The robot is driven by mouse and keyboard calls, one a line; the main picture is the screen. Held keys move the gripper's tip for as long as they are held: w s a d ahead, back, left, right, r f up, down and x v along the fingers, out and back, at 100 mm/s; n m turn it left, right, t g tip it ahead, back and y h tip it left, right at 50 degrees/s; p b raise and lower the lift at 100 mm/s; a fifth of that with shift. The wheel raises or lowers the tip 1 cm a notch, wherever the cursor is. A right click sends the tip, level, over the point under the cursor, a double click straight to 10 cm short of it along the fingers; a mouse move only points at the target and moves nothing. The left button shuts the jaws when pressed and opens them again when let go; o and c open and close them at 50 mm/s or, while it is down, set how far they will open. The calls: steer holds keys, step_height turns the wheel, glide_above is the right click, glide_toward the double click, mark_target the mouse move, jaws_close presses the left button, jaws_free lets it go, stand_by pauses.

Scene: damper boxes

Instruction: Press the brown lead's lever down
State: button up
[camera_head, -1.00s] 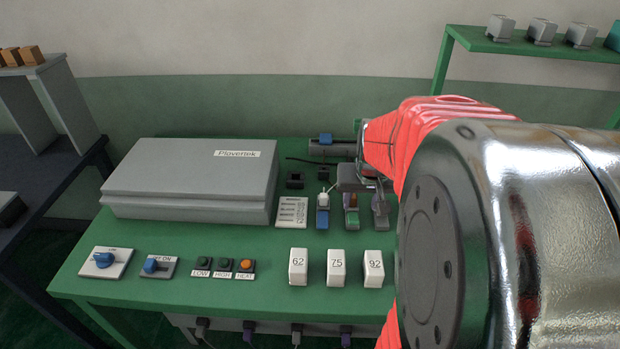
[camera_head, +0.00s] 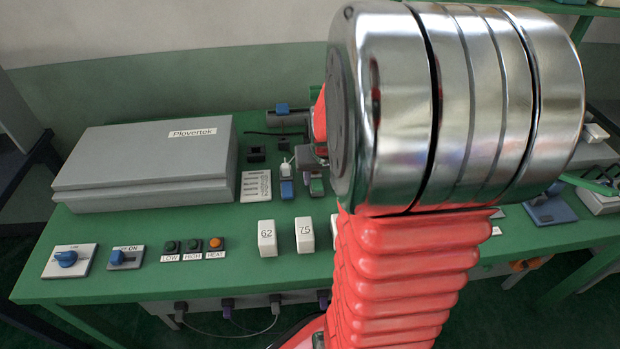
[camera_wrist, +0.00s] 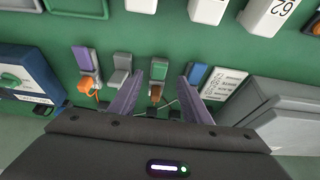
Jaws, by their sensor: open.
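The brown lead (camera_wrist: 156,92) enters a terminal with a green lever (camera_wrist: 159,71) in the wrist view. This green lever also shows in the head view (camera_head: 316,186), just left of my arm. My gripper (camera_wrist: 160,84) is open, its two purple fingers on either side of the green-lever terminal. Whether a finger touches it, and how far the lever is tilted, I cannot tell. A blue lever (camera_wrist: 197,75) is on one side; a grey lever (camera_wrist: 120,70) and a purple lever (camera_wrist: 86,62) with an orange lead (camera_wrist: 89,87) are on the other. My arm hides most of the gripper in the head view.
A grey Plovertek box (camera_head: 150,160) stands left on the green bench (camera_head: 220,245). A printed card (camera_head: 256,186) lies beside the blue lever. White blocks marked 62 (camera_head: 267,238) and 75 (camera_head: 305,234) stand in front. Switches and buttons (camera_head: 193,247) line the front left.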

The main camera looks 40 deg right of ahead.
mark_target(318, 188)
steer(key=shift+x, duration=3.55)
steer(key=c, duration=1)
